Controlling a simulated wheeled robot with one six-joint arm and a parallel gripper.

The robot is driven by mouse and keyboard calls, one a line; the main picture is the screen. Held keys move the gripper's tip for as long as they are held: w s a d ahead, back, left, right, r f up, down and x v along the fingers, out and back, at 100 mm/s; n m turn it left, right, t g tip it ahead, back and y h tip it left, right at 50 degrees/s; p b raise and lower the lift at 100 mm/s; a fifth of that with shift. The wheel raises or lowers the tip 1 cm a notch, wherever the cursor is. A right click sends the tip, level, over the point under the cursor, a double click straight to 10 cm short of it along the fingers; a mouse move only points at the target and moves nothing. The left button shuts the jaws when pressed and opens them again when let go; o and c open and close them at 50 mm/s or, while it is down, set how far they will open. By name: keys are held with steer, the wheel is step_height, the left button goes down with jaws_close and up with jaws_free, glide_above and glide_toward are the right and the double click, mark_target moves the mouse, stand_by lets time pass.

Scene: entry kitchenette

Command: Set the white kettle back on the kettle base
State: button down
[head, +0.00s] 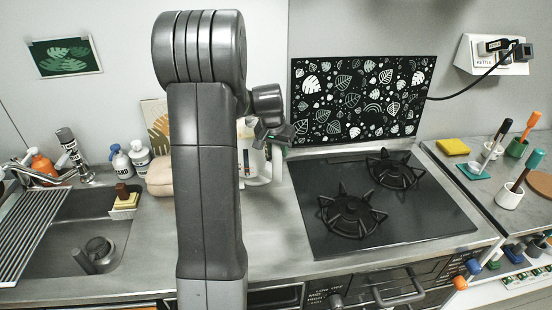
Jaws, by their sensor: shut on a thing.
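The white kettle (257,165) stands or hangs at the counter left of the hob, partly hidden behind my arm. Its pale handle shows on its right side. My gripper (273,133) is at the kettle's upper part and is shut on it; the fingertips are small and partly hidden. I cannot make out the kettle base, and my arm covers much of that spot. I cannot tell whether the kettle's bottom touches anything.
A black hob (395,215) lies right of the kettle, with a leaf-pattern panel (360,98) behind it. A sink (85,245) and bottles (139,158) are at left. A cable runs from the socket box (485,58) behind the panel. Bare counter (275,235) lies in front.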

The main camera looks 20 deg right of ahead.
mark_target(278, 159)
steer(key=shift+f, duration=1.9)
steer(key=c, duration=1.5)
jaws_free()
steer(key=shift+f, duration=0.2)
steer(key=o, duration=0.4)
steer(key=shift+r, duration=0.1)
steer(key=shift+s+a+r, duration=0.1)
steer(key=shift+r, duration=0.5)
steer(key=b+v, duration=0.1)
steer(key=v, duration=1)
steer(key=shift+s, duration=0.1)
